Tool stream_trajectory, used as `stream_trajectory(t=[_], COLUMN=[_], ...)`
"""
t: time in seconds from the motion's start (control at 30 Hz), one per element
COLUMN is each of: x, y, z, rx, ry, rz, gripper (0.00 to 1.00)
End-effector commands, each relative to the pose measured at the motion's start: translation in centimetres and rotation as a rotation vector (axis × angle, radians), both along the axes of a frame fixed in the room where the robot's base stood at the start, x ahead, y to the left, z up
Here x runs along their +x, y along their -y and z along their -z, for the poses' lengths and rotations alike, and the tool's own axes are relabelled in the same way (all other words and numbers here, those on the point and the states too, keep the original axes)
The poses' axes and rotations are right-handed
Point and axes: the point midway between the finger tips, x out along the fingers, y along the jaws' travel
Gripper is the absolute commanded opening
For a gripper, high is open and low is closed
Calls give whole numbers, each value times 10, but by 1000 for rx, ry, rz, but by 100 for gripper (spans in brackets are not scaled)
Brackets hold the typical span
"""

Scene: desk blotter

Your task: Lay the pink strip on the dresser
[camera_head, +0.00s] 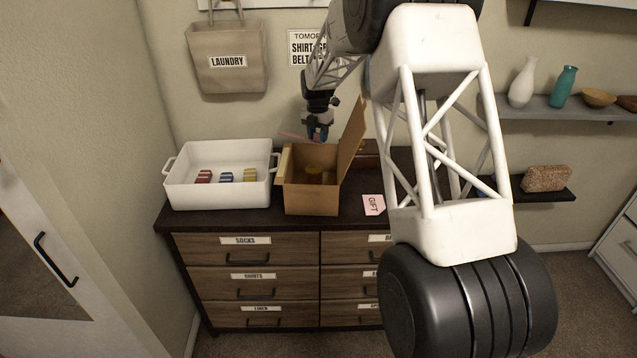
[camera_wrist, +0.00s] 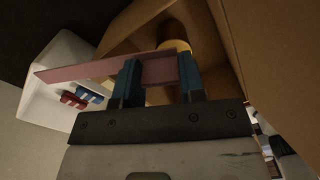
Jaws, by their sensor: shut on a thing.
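My gripper (camera_head: 318,134) is above the open cardboard box on the dresser. In the wrist view my gripper (camera_wrist: 160,75) is shut on the pink strip (camera_wrist: 85,70), which sticks out to the left past the fingers. The strip also shows in the head view (camera_head: 292,135) as a thin pink line left of the fingers, above the box rim. The dresser (camera_head: 250,222) is dark-topped with labelled wooden drawers. Whether the strip touches the box cannot be told.
The cardboard box (camera_head: 312,201) has a raised flap at right and a yellow round thing (camera_head: 314,169) inside. A white tray (camera_head: 220,196) with red, blue and yellow items stands left. A pink GIFT tag (camera_head: 373,205) lies right of the box. Bare dresser top shows around these.

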Motion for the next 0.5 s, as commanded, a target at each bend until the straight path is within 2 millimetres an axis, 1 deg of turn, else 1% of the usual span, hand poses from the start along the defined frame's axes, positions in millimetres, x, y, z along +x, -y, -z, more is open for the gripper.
stream_trajectory(t=[0.03, 0.2, 0.4, 0.5], x=[7, 28, 50, 58], y=[4, 14, 25, 26], z=[3, 9, 17, 23], rx=[0, -2, -3, -2], ry=[-2, -1, -2, -3], rz=[-24, -114, -207, -263], gripper=[24, 24, 24, 24])
